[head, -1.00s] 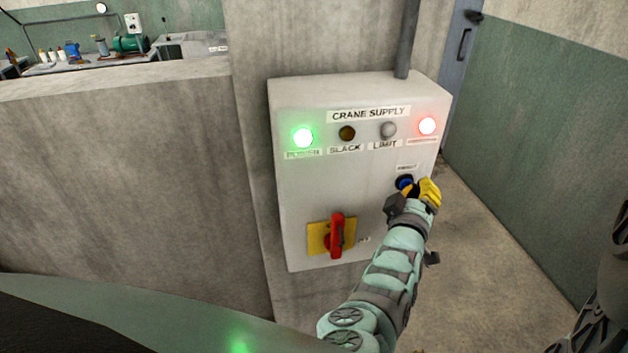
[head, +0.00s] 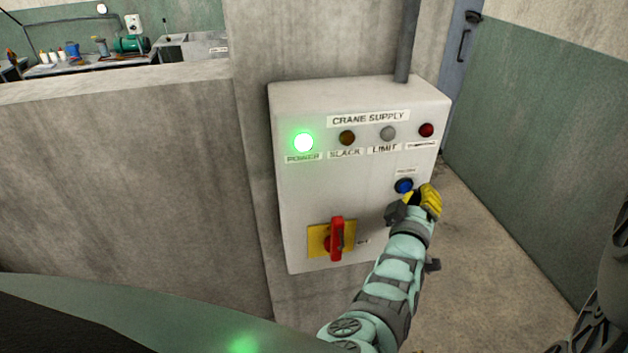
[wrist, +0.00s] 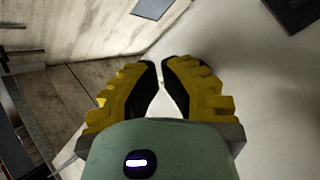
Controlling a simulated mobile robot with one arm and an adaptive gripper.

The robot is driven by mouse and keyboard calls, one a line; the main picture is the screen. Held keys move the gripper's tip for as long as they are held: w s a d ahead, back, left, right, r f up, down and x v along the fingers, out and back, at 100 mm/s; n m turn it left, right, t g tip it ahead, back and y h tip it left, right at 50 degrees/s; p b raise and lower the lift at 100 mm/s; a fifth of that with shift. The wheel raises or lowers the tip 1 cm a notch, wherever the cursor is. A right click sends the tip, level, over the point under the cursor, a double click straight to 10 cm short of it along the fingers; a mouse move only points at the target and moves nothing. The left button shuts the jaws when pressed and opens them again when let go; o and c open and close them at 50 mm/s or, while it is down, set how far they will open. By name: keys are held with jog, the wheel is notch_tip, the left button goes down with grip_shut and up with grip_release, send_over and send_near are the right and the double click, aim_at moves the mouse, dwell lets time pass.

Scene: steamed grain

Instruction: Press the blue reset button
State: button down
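The blue reset button (head: 403,186) sits in a dark ring at the lower right of the white "CRANE SUPPLY" box (head: 300,190), under a small label. My gripper (head: 425,194), with yellow fingers, is just right of and slightly below the button in the head view. Whether it touches the box cannot be told. In the wrist view the two fingertips (wrist: 161,62) nearly meet with only a sliver between them, and nothing is held. The button cannot be made out in the wrist view.
The green POWER lamp (head: 303,142) is lit. The SLACK lamp (head: 347,138), LIMIT lamp (head: 388,134) and red lamp (head: 426,130) are unlit. A red rotary switch (head: 337,238) on a yellow plate is lower left. A concrete wall (head: 120,180) stands left; floor (head: 480,260) is clear at right.

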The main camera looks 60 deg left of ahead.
jog(key=shift+s+d, duration=0.15)
jog(key=shift+s+d+p, duration=0.3)
jog(key=shift+d+p, duration=0.1)
jog(key=shift+d, duration=0.35)
jog(key=shift+s+d+p, duration=0.35)
jog(key=shift+d+p, duration=0.1)
jog(key=shift+d, duration=0.35)
jog(key=shift+s+d+p, duration=0.3)
jog(key=shift+d+p, duration=0.1)
jog(key=shift+d, duration=0.35)
